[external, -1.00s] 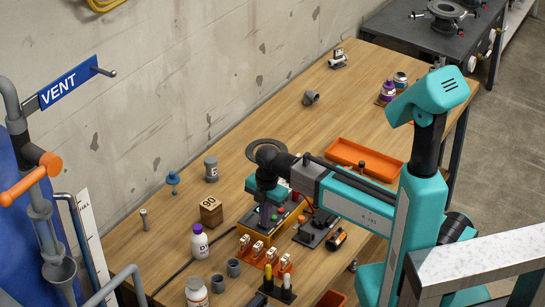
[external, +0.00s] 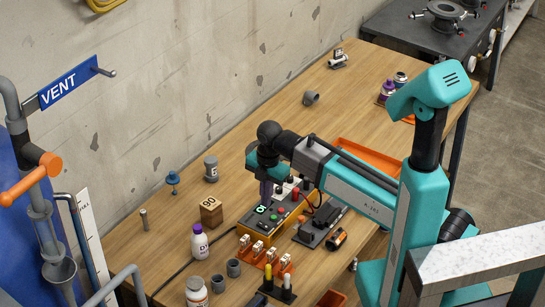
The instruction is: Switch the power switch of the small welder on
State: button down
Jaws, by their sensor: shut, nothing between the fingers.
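The small welder (external: 284,229) is a yellow box with a dark top panel, standing on the wooden bench in the external view. Its panel carries green-marked parts (external: 261,210) and a red knob (external: 295,196). I cannot tell which of these is the power switch, or its position. My gripper (external: 266,201) points down over the back left of the panel, with its fingers shut and empty. It hides part of the panel behind it. I cannot tell whether the fingertips touch the panel.
A wooden block (external: 211,212) and a purple-capped white bottle (external: 199,242) stand left of the welder. An orange rack with white pieces (external: 265,253) is in front. A dark device (external: 321,228) sits to the right. An orange tray (external: 370,154) lies behind my arm.

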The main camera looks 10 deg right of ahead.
notch_tip(320, 180, up, 5)
jog(key=b, duration=0.1)
send_over(261, 223)
jog(key=s+d, duration=0.2)
jog(key=shift+w+a+r, duration=0.1)
jog(key=shift+w+a, duration=0.05)
jog(key=shift+a, duration=0.05)
jog(key=shift+f+b, duration=0.2)
jog(key=shift+b, duration=1.45)
jog(key=shift+r+t+y+b, duration=0.3)
jog(key=shift+t+y+b, duration=0.1)
jog(key=shift+b, duration=0.2)
jog(key=shift+f, duration=0.2)
jog(key=shift+w+a+f+p, duration=0.25)
jog(key=shift+f+p, duration=0.25)
jog(key=shift+f, duration=1.75)
jog(key=shift+w+a+f+p, duration=0.25)
jog(key=shift+f+p, duration=0.2)
jog(key=shift+f, duration=1.8)
jog(key=shift+w+a+f+p, duration=0.25)
jog(key=shift+f+p, duration=0.25)
jog(key=shift+f, duration=1.75)
